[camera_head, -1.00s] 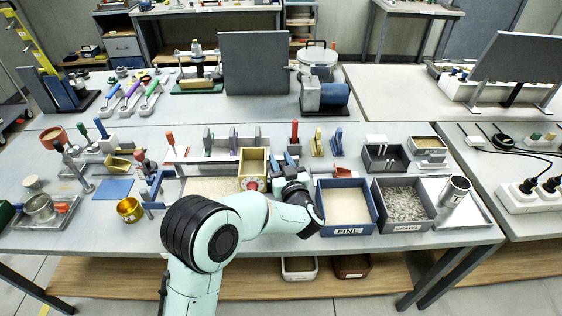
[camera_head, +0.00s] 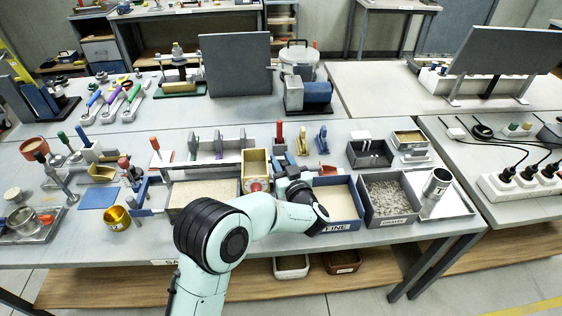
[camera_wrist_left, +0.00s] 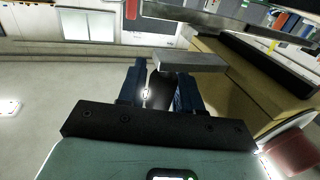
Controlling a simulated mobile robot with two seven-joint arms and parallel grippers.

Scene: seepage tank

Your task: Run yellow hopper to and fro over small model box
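The yellow hopper (camera_head: 257,162), an open-topped box, stands upright at the right end of the small model box (camera_head: 205,188), a long low box with pale sand. The hopper hides that end, so I cannot tell how far it overhangs. My left gripper (camera_head: 284,166) is at the hopper's right side, its blue fingers apart with a dark part between them; it appears to grip the hopper's side. In the left wrist view, the hopper (camera_wrist_left: 225,80) fills the right, beside the fingers (camera_wrist_left: 160,90), with a grey bar at their tips. My right gripper is not in view.
A blue box marked FINE (camera_head: 336,203) lies under my left forearm, close right of the hopper, with a gravel box (camera_head: 390,200) beside it. A red-handled tool (camera_head: 280,137) stands behind. A brass cup (camera_head: 117,217) and blue mat (camera_head: 98,198) lie left.

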